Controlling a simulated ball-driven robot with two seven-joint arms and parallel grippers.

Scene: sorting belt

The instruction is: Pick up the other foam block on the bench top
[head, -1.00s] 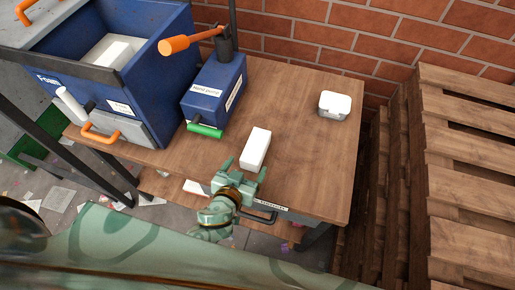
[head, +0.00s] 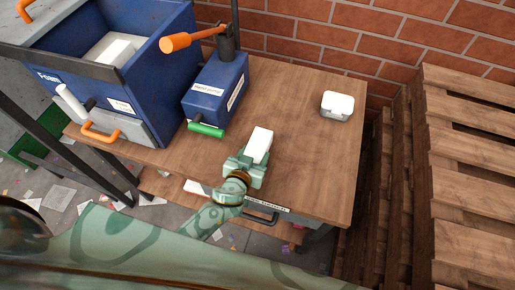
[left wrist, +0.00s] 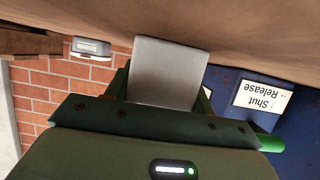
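A white foam block (head: 259,143) lies on the wooden bench top (head: 310,160), near its front edge. It also shows large and grey in the left wrist view (left wrist: 168,70). My left gripper (head: 247,165) is at the block's near end, with its fingers on either side of that end. I cannot tell whether the fingers press on it or stand slightly apart. The block seems to rest on the bench. Another white block (head: 118,52) lies inside the blue foam bin (head: 155,75). My right gripper is not in view.
A blue hand pump box (head: 215,90) with an orange-handled lever (head: 190,39) and a green handle (head: 206,130) stands left of the block. A small white-topped container (head: 338,104) sits at the back right. Wooden pallets (head: 465,170) stand right; a brick wall is behind.

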